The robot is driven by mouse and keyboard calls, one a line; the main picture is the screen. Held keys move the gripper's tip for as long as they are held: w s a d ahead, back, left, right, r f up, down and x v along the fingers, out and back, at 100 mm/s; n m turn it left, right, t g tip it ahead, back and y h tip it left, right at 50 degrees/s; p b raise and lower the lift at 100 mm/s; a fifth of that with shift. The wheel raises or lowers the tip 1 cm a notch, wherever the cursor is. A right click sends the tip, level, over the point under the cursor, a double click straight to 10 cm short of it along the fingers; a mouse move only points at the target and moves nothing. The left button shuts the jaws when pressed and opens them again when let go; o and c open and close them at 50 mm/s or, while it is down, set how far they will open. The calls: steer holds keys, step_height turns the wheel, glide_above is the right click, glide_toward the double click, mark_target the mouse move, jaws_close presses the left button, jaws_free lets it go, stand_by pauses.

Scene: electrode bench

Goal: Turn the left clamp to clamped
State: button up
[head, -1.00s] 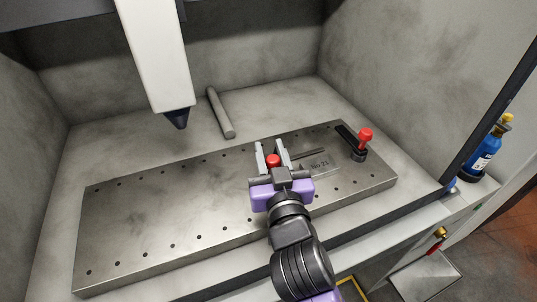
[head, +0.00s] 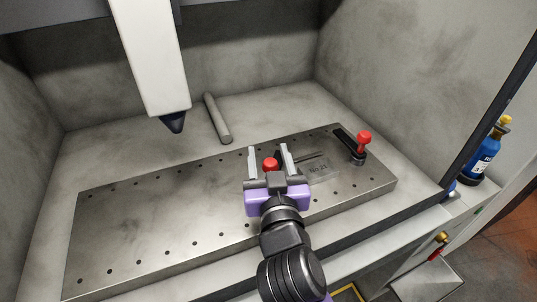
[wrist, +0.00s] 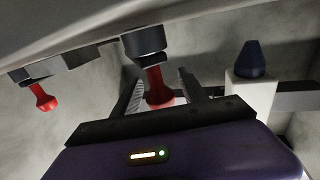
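The left clamp's red knob (head: 270,164) stands near the middle of the metal plate, between the fingers of my gripper (head: 270,158). A small dark part of this clamp shows beside the knob; the rest is hidden by my gripper. In the wrist view the red knob (wrist: 157,84) and its black base (wrist: 143,42) show between the two fingers (wrist: 162,92). The fingers are open, with a gap to the knob at least on one side. The right clamp, with a red knob (head: 364,138) and black bar (head: 345,139), stands at the plate's right end.
The drilled metal plate (head: 150,225) is mostly bare on its left. A small labelled piece (head: 318,169) lies right of my gripper. A grey rod (head: 217,118) lies behind the plate. A white column with a dark tip (head: 173,122) hangs at upper left. A blue bottle (head: 484,160) stands outside right.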

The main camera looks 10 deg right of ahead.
steer(key=s, duration=0.2)
steer(key=s+b, duration=0.1)
steer(key=s, duration=0.4)
steer(key=shift+s+a+b, duration=0.3)
steer(key=shift+s, duration=0.1)
